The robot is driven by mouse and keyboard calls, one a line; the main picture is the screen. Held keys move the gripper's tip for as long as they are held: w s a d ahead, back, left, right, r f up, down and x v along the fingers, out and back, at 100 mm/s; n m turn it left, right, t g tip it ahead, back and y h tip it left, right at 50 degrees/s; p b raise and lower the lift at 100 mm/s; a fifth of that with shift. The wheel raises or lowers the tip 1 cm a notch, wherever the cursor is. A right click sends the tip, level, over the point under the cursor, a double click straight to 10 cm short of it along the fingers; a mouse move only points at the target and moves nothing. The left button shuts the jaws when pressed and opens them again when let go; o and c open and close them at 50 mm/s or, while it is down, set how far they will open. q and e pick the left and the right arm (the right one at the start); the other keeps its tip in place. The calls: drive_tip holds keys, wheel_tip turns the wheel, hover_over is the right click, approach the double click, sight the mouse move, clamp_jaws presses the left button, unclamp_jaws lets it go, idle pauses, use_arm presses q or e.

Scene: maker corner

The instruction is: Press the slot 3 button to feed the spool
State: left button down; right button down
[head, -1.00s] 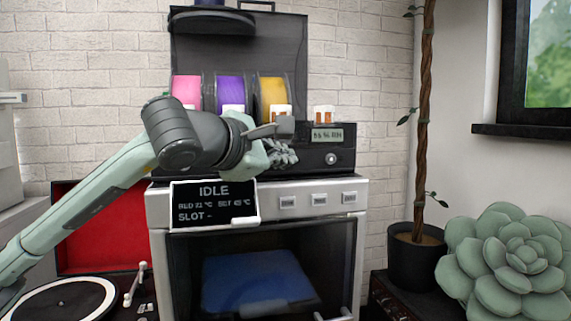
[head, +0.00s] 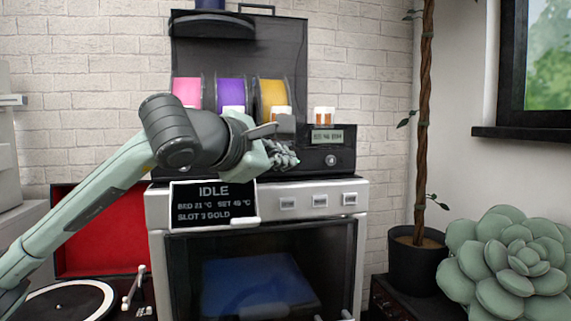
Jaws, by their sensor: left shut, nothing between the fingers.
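The spool unit (head: 318,160) stands on top of the printer, with a pink spool (head: 187,92), a purple spool (head: 230,91) and a gold spool (head: 271,95) in a row. My left gripper (head: 288,158) is shut and empty at the unit's front, below the gold spool. The arm and gripper hide the slot buttons there, so I cannot tell whether the fingertips touch one. The printer's screen (head: 213,203) reads IDLE, with the slot line showing SLOT 3 GOLD. My right gripper is not in view.
The printer (head: 355,215) has several buttons on its front strip and a dark glass door below. A turntable (head: 65,303) with a red lid stands at lower left. A potted plant (head: 418,262) and a large succulent (head: 513,262) are at right.

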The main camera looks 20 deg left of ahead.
use_arm(q)
drive_tip(key=shift+s+d+b, duration=0.1)
drive_tip(key=shift+s+d, duration=0.45)
drive_tip(key=shift+s, duration=0.25)
drive_tip(key=shift+s+d+b, duration=0.1)
drive_tip(key=shift+s+d, duration=0.45)
drive_tip(key=shift+s, duration=0.25)
drive_tip(key=shift+s+d+b, duration=0.1)
drive_tip(key=shift+s+d, duration=0.45)
drive_tip(key=shift+s, duration=0.25)
